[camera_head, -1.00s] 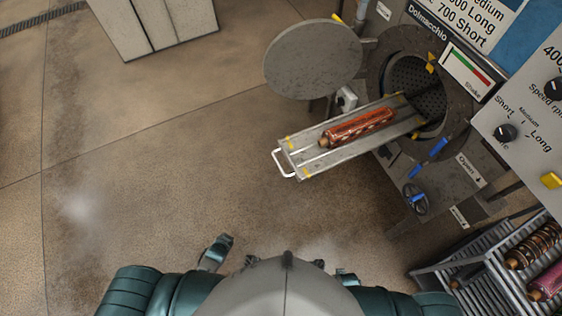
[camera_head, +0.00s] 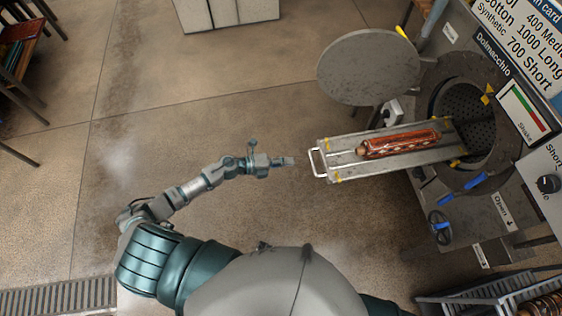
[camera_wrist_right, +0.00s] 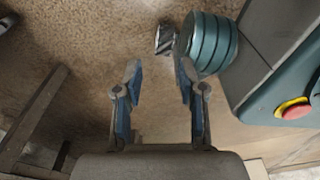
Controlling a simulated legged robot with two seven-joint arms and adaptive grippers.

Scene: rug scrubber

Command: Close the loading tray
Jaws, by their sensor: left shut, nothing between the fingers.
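The loading tray (camera_head: 340,142) is a grey metal slide pulled out of the machine's round opening (camera_head: 466,115). A rolled orange-red rug (camera_head: 400,144) lies on it. The tray has a white handle (camera_head: 314,163) at its near-left end. My left gripper (camera_head: 288,162) is shut and empty, just left of the handle with a small gap. My right gripper (camera_wrist_right: 158,85) shows in the right wrist view, fingers apart with nothing between them, above the floor.
The round door (camera_head: 365,68) of the machine stands swung open above the tray. A dark rack (camera_head: 490,300) stands at the lower right, and a wooden rack (camera_head: 22,60) at the upper left. The floor left of the tray is clear.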

